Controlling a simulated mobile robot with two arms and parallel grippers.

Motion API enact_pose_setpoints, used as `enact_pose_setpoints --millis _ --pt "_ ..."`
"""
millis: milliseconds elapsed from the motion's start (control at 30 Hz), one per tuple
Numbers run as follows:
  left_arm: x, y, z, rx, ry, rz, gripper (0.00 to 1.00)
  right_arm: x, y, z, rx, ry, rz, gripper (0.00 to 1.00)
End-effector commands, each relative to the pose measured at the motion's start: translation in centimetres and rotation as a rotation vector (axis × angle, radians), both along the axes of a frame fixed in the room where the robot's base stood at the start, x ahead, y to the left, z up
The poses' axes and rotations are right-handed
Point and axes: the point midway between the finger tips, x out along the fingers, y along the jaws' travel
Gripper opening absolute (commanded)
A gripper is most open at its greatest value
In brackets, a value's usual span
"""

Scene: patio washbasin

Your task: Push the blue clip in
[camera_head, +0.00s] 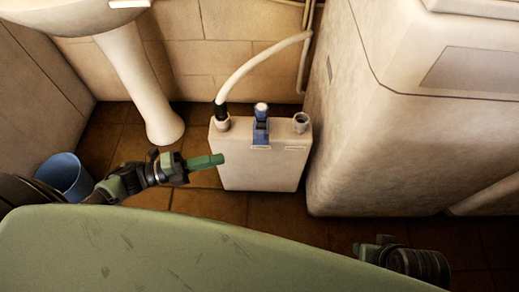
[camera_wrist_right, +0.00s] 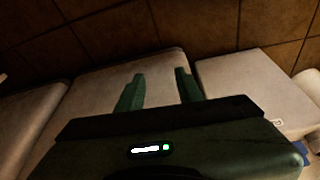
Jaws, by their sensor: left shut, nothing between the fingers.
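The blue clip (camera_head: 261,131) stands upright at the top middle of a cream box (camera_head: 257,172) on the floor, with a pale round knob above it. My left gripper (camera_head: 219,159) is shut and empty, its green fingers pointing right. In the picture it lies left of and below the clip, overlapping the box's left edge; I cannot tell whether it touches. My right gripper (camera_head: 358,250) is low at the right, well away from the clip. In the right wrist view its two green fingers (camera_wrist_right: 159,82) are apart with nothing held between them.
A white hose (camera_head: 262,58) rises from the box's left port; the right port (camera_head: 301,122) is uncovered. A large cream cabinet (camera_head: 400,140) stands close at the right. A basin pedestal (camera_head: 140,85) and a blue bucket (camera_head: 64,176) are at the left.

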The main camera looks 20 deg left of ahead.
Motion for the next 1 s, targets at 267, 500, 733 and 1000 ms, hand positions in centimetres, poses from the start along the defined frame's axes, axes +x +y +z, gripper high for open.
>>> enact_pose_setpoints --millis 267,500,733,1000 --pt "-0.6 -0.4 0.3 0.009 -0.033 -0.043 0.0 -0.3 -0.1 0.6 0.0 -0.004 0.0 0.36" --pt "-0.4 -0.6 0.3 0.008 -0.031 -0.041 0.0 -0.3 -0.1 0.6 0.0 -0.005 -0.001 0.36" --pt "1.0 -3.1 0.3 0.004 -0.033 -0.042 0.0 -0.4 -0.1 1.0 0.001 -0.008 -0.001 0.36" --pt "4.0 -8.1 0.3 0.004 -0.033 -0.041 0.0 -0.5 -0.1 0.6 0.0 -0.006 -0.001 0.36"
